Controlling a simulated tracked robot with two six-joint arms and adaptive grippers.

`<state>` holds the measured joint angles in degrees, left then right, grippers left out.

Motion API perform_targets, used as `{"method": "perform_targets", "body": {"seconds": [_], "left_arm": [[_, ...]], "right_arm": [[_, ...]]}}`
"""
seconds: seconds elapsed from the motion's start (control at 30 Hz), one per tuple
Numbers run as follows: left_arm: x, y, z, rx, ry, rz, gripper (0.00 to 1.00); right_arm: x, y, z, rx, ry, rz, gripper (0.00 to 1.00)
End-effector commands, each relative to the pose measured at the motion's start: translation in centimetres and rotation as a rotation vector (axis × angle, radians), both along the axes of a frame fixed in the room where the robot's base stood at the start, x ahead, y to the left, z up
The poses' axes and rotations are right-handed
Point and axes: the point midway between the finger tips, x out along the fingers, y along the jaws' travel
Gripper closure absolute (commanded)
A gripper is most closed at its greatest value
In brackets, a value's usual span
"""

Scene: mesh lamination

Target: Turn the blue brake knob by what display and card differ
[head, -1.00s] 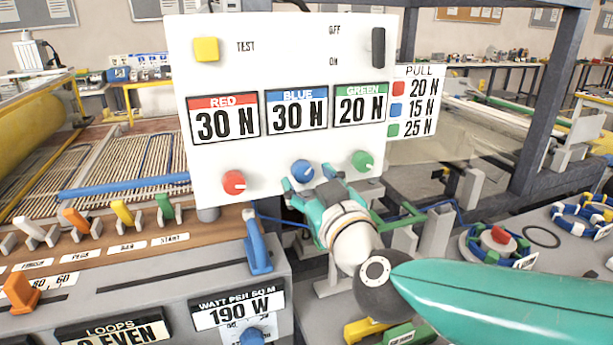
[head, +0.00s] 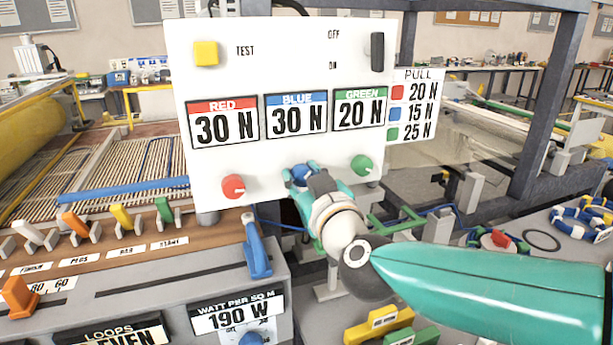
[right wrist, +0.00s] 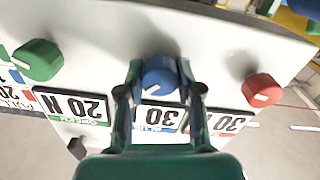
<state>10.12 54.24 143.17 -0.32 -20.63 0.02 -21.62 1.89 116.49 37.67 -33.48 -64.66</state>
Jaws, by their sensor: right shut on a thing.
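The blue brake knob (head: 301,174) is on the lower part of a white panel (head: 270,75), under the blue display (head: 297,114) reading 30 N. My right gripper (head: 302,182) is shut on the blue knob; in the right wrist view its fingers sit on both sides of the knob (right wrist: 158,76). The red display (head: 224,122) reads 30 N and the green display (head: 360,109) 20 N. The PULL card (head: 415,104) at the panel's right reads red 20 N, blue 15 N, green 25 N. My left gripper is not in view.
The red knob (head: 233,186) and green knob (head: 362,165) flank the blue one. A yellow TEST button (head: 206,52) and a black switch (head: 377,52), by the ON label, are higher up. A console with coloured levers (head: 122,216) stands lower left.

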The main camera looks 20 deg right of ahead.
Motion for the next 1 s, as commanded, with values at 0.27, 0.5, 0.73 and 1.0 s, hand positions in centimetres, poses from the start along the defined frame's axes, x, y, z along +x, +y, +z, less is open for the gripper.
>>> {"method": "perform_targets", "body": {"seconds": [0.27,0.5,0.73,1.0], "left_arm": [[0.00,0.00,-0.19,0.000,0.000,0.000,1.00],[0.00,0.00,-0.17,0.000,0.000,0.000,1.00],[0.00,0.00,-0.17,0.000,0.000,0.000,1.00],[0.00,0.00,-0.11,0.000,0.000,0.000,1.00]], "right_arm": [[-0.02,0.01,-0.01,0.114,0.004,0.001,1.00],[-0.03,-0.01,0.00,0.115,0.004,0.001,0.63],[-0.04,-0.04,0.01,0.115,0.004,0.000,0.39],[-0.23,-0.07,0.03,0.115,0.004,0.000,0.39]]}}
